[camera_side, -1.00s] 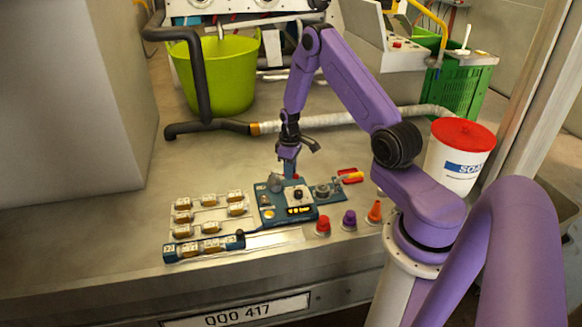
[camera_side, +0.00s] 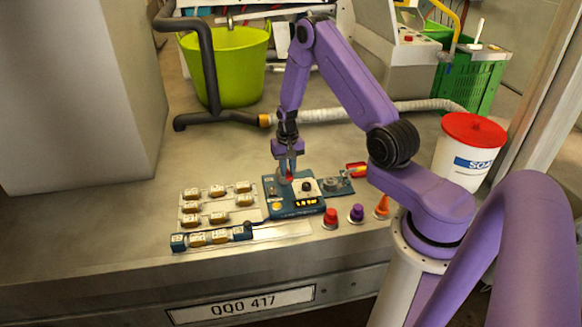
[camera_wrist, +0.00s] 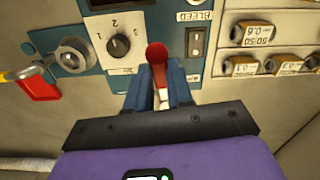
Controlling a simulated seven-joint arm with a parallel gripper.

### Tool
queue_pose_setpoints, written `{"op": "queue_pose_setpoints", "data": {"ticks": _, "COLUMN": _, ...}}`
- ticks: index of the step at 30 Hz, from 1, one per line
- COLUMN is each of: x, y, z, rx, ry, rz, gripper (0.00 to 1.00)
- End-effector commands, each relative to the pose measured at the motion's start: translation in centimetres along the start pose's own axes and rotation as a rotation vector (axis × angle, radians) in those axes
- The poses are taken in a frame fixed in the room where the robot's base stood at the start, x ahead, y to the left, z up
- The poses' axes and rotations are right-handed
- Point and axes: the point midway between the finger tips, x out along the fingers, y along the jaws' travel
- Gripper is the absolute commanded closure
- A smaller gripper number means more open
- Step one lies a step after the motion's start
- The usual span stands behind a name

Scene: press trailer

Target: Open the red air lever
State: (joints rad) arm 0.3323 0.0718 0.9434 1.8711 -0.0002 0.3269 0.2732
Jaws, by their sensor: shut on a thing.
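The red air lever (camera_wrist: 157,55) has a rounded red head and rises from the blue control panel (camera_wrist: 195,66) in the wrist view. My gripper (camera_wrist: 157,85) is shut on this lever, with one blue finger on each side of its stem. In the side view my gripper (camera_side: 288,172) points down at the back of the panel, with a bit of the red lever showing at the fingertips. The lever's foot is partly hidden by the fingers.
A numbered dial (camera_wrist: 118,45) and a BLEED rocker switch (camera_wrist: 196,42) flank the lever closely. A red block with a yellow handle (camera_wrist: 38,84) lies left. Brown-and-white modules (camera_side: 217,191) stand left of the panel; red, purple and orange caps (camera_side: 356,212) stand in front.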

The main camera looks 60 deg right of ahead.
Motion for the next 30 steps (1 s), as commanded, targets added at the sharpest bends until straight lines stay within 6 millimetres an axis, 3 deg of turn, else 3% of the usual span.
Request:
{"op": "queue_pose_setpoints", "data": {"ticks": 9, "x": -0.05, "y": -0.67, "z": -0.04, "rx": 0.107, "ry": -0.001, "rz": 0.0, "gripper": 1.0}}
{"op": "queue_pose_setpoints", "data": {"ticks": 24, "x": -0.06, "y": -0.8, "z": -0.08, "rx": 0.128, "ry": 0.0, "rz": -0.001, "gripper": 1.0}}
{"op": "queue_pose_setpoints", "data": {"ticks": 25, "x": -0.06, "y": -0.8, "z": -0.08, "rx": 0.128, "ry": 0.0, "rz": -0.001, "gripper": 0.76}}
{"op": "queue_pose_setpoints", "data": {"ticks": 27, "x": -0.06, "y": -0.8, "z": -0.08, "rx": 0.128, "ry": 0.0, "rz": -0.001, "gripper": 0.53}}
{"op": "queue_pose_setpoints", "data": {"ticks": 30, "x": -0.04, "y": -0.78, "z": -0.07, "rx": 0.126, "ry": 0.0, "rz": -0.001, "gripper": 0.53}}
